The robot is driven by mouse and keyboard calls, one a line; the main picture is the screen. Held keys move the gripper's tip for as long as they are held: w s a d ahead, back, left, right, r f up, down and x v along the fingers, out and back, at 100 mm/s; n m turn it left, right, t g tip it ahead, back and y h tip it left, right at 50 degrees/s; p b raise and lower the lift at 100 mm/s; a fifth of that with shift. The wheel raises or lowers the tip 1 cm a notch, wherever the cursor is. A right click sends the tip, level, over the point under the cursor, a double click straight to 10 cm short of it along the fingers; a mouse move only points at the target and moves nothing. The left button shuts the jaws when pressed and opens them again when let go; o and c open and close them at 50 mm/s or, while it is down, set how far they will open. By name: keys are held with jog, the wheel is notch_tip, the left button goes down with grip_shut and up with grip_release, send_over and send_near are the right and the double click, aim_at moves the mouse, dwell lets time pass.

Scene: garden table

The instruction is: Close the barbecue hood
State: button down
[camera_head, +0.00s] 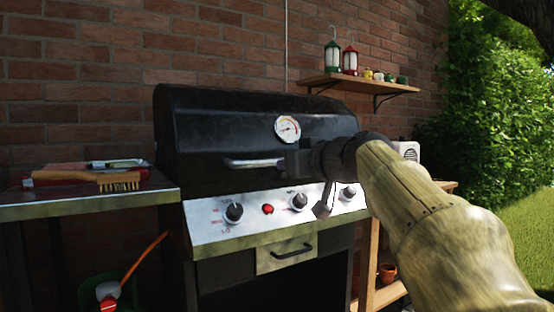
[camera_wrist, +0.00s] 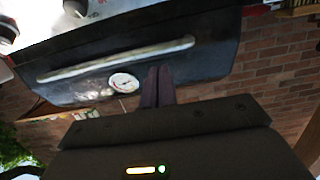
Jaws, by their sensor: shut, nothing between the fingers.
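The black barbecue hood (camera_head: 225,125) is down over the grill body in the head view, with its lower edge just above the silver control panel (camera_head: 225,232). The hood's silver handle (camera_head: 250,163) runs across its lower front, and a round thermometer (camera_head: 287,128) sits above it. My gripper (camera_head: 288,161) is in front of the hood at the handle's right part, hiding some of it. In the wrist view the hood (camera_wrist: 215,65) appears upside down. The shut, empty fingers (camera_wrist: 158,72) are near the handle (camera_wrist: 115,60); I cannot tell whether they touch.
A side shelf (camera_head: 90,195) at left holds a wooden brush (camera_head: 118,181) and other items. A brick wall (camera_head: 80,80) stands behind. A wall shelf (camera_head: 355,84) carries lanterns and small pots. Grass and a hedge lie at right.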

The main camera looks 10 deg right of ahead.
jog(key=s, duration=0.1)
jog(key=s+d+f, duration=0.1)
jog(key=shift+s, duration=0.3)
